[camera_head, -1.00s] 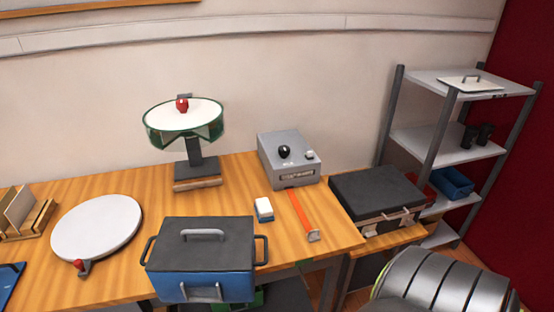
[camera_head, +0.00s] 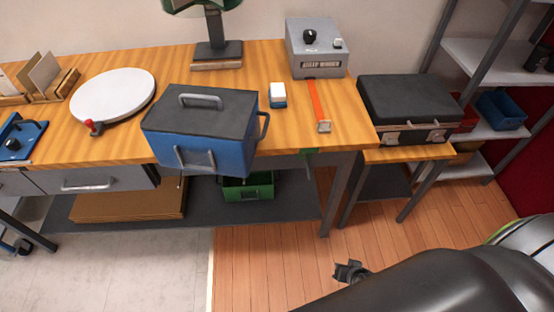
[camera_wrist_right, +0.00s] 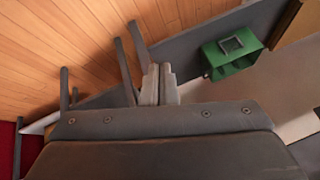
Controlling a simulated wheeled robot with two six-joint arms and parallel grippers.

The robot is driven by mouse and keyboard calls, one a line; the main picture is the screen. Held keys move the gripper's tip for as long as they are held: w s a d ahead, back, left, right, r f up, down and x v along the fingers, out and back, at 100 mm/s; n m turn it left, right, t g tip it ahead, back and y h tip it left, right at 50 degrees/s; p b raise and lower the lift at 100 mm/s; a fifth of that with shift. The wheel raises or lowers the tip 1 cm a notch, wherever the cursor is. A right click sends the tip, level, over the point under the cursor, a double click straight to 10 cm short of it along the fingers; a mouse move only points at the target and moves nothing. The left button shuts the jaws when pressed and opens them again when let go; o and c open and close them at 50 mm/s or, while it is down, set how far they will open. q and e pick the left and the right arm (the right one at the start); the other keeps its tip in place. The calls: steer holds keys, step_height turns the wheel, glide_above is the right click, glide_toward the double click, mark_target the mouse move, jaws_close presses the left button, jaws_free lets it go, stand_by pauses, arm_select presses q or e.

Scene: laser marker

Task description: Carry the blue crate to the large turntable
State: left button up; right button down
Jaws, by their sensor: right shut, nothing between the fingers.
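A blue crate-like box (camera_head: 205,150) with a dark lid and grey handles stands at the front edge of the wooden table. A smaller open blue bin (camera_head: 502,112) sits on the shelf rack at the right. The large turntable (camera_head: 112,96), a white disc with a red knob, lies on the table left of the lidded box. My right gripper (camera_head: 350,271) is low over the floor, in front of the table and apart from both blue containers. Its grey fingers (camera_wrist_right: 158,85) are shut and empty in the wrist view. My left gripper is not in view.
A black case (camera_head: 405,102) lies on a low side table. A grey control box (camera_head: 317,50), an orange strap (camera_head: 317,105) and a small blue-white block (camera_head: 277,95) are on the table. A green bin (camera_head: 248,187) is underneath. The wooden floor in front is clear.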

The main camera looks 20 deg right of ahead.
steer(key=w+r+m+t+b, duration=0.25)
steer(key=w+r, duration=0.25)
steer(key=w, duration=0.3)
steer(key=m+t+y+b, duration=0.4)
steer(key=t+y+b, duration=0.2)
steer(key=t+y, duration=0.15)
glide_toward(255, 148)
steer(key=s+d, duration=0.5)
steer(key=p+x, duration=0.1)
steer(key=x, duration=0.3)
steer(key=p+x, duration=0.1)
steer(key=x, duration=0.3)
steer(key=a+p+x, duration=0.1)
steer(key=x, duration=0.3)
steer(key=shift+s+a+f+p, duration=0.15)
steer(key=shift+s+f+p, duration=0.1)
steer(key=shift+p, duration=0.15)
steer(key=shift+w+a, duration=0.15)
steer(key=shift+a, duration=0.4)
